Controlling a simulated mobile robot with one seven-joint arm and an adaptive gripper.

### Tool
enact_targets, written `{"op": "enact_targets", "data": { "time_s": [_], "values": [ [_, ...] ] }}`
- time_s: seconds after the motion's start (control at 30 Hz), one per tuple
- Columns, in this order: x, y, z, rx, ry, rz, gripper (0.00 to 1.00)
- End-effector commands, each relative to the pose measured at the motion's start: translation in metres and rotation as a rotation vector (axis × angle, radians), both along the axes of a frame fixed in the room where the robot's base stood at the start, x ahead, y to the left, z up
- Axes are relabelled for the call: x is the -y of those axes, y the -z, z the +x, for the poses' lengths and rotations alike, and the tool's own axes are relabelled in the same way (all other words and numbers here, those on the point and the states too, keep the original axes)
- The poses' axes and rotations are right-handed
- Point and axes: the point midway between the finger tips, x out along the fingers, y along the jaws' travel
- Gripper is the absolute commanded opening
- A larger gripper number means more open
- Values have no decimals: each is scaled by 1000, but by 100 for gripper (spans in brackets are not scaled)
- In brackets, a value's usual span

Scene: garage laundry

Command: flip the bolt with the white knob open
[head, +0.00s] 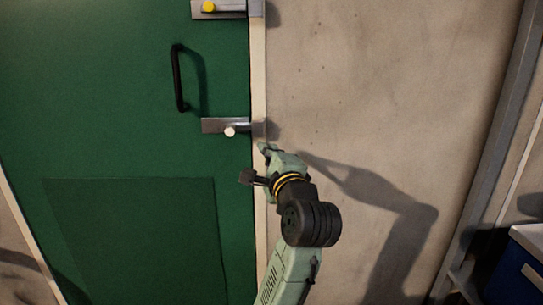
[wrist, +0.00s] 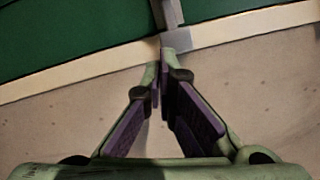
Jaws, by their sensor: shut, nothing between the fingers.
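The bolt with the white knob (head: 230,131) is a grey metal plate (head: 212,125) on the green door, near its right edge. Its metal reaches to the pale frame strip. The knob sits at the plate's lower edge, left of my gripper. My gripper (head: 265,148) is just below and right of the bolt's right end, in front of the frame strip. In the wrist view my gripper (wrist: 161,76) is shut and empty, its fingertips close to the grey metal (wrist: 180,38) on the strip. The white knob is not seen in the wrist view. I cannot tell whether the fingertips touch the metal.
A second bolt with a yellow knob (head: 208,6) is higher on the green door (head: 110,110). A black pull handle (head: 178,77) stands out between the two bolts, to the left. The bare concrete wall (head: 370,90) right of the door is clear. A blue bin (head: 515,270) is at lower right.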

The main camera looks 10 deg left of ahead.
Motion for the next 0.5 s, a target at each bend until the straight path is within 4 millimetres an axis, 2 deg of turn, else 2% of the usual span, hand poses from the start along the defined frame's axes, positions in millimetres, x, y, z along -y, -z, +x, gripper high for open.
{"op": "enact_targets", "data": {
  "time_s": [0.1, 0.2, 0.3, 0.5],
  "values": [
    [-14, -4, 23, -2, -4, -1, 0],
    [-25, -6, 37, -1, -2, -2, 0],
    [-40, -10, 29, 1, -4, -2, 0],
    [-55, -13, 25, 2, -1, -1, 0]
  ]
}}
